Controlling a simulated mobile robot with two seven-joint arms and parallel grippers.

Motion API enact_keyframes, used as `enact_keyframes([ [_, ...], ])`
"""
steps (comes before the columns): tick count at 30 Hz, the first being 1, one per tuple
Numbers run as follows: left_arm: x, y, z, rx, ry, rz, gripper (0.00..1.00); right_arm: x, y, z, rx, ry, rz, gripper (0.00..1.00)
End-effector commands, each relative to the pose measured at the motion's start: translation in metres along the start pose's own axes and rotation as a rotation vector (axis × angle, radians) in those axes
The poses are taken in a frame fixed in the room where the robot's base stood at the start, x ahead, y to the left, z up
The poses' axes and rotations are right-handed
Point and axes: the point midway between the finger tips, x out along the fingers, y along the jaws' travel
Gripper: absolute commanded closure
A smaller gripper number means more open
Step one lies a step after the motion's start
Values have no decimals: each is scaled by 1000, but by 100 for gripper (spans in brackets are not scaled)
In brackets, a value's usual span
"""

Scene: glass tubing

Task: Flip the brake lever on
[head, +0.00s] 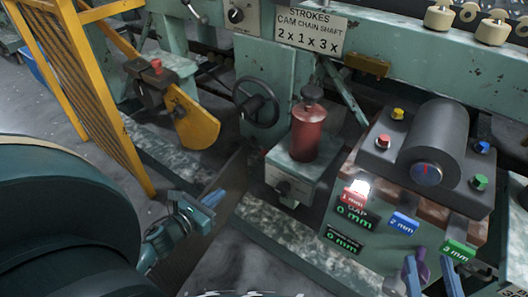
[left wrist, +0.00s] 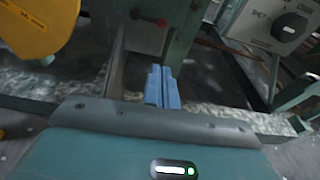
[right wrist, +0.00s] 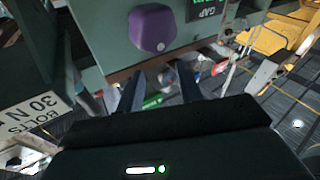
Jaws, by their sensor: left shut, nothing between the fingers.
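No lever in view carries a readable brake label. An orange lever arm (head: 110,38) runs down to a yellow rounded plate (head: 196,122) on the machine's left side, with a red knob (head: 156,66) beside it. The yellow plate also shows at the upper left of the left wrist view (left wrist: 38,25). My left gripper (head: 213,198) is shut and empty, in front of and below the plate; its blue fingers (left wrist: 163,86) lie together in the left wrist view. My right gripper (head: 432,275) is open and empty, by a purple knob (head: 421,265) that also shows in the right wrist view (right wrist: 152,28).
A black handwheel (head: 257,103) and a red cylinder (head: 311,132) stand mid-machine. A yellow mesh guard (head: 82,85) stands at the left. Grey floor is free near the left gripper.

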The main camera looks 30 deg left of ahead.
Motion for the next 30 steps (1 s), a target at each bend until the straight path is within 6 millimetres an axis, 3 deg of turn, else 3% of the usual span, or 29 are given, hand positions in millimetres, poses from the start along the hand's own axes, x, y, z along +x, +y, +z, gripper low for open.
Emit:
enact_keyframes([
  [17, 2, 0, -3, 0, 2, 1, 100, -1, -1, 1, 5, 1, 0, 64],
  [23, 30, 0, -3, 1, 0, -1, 100, -1, -2, 3, 15, 6, -1, 64],
  [30, 83, 0, -4, 1, -1, 0, 100, -1, -4, 7, 45, 14, -4, 64],
])
